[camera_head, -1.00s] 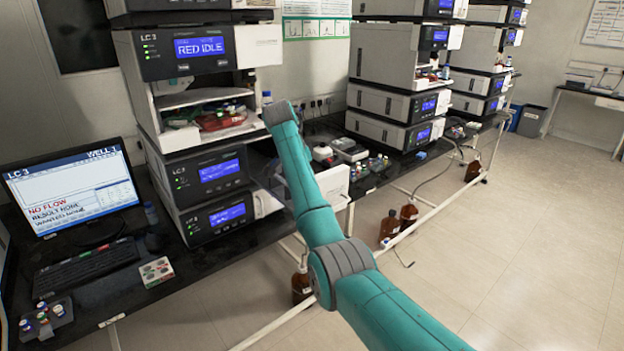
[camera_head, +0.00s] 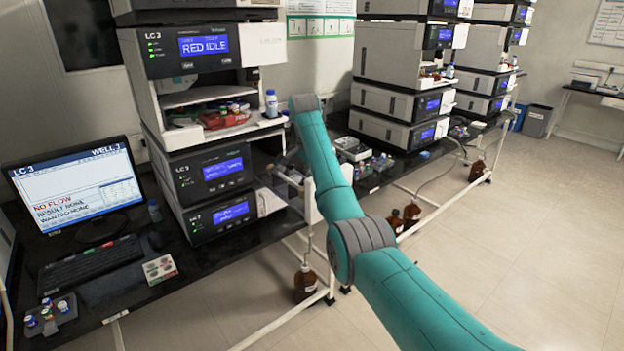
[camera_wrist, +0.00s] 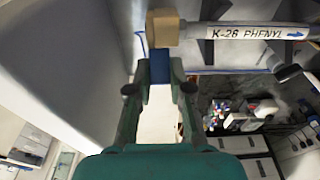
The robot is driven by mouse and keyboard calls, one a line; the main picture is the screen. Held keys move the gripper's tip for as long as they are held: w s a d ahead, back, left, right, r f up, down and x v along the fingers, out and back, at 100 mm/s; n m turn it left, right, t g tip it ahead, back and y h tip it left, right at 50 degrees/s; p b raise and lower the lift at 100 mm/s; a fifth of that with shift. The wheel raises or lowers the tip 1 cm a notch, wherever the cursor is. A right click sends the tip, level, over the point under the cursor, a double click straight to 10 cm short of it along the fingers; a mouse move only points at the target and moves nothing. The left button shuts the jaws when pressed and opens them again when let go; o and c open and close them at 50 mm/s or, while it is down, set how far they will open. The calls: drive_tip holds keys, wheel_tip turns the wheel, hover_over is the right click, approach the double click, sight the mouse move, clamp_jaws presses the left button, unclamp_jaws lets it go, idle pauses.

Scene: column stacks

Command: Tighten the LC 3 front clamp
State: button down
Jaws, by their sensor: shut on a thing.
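The LC 3 stack (camera_head: 205,165) stands left of centre in the head view, its top screen reading "RED IDLE". In the wrist view my gripper (camera_wrist: 160,76) has its two fingers closed on a small blue piece (camera_wrist: 160,68). That piece sits directly against a tan block (camera_wrist: 163,25). I cannot tell for certain that the blue piece is the front clamp. In the head view my arm reaches to the stack's right side, and the fingertips are not clear there.
A monitor (camera_head: 75,183) at left shows "LC 3", "WELL 1" and "NO FLOW". A blue-capped bottle (camera_head: 271,103) stands at the open bay's right edge. Brown bottles (camera_head: 306,283) are under the bench. More stacks (camera_head: 400,100) stand to the right. The floor in front is clear.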

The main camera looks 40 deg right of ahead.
drive_tip(key=shift+d+f+y, duration=0.25)
drive_tip(key=shift+y, duration=0.65)
drive_tip(key=c, duration=1)
unclamp_jaws()
drive_tip(key=shift+c, duration=0.2)
drive_tip(key=shift+a, duration=0.1)
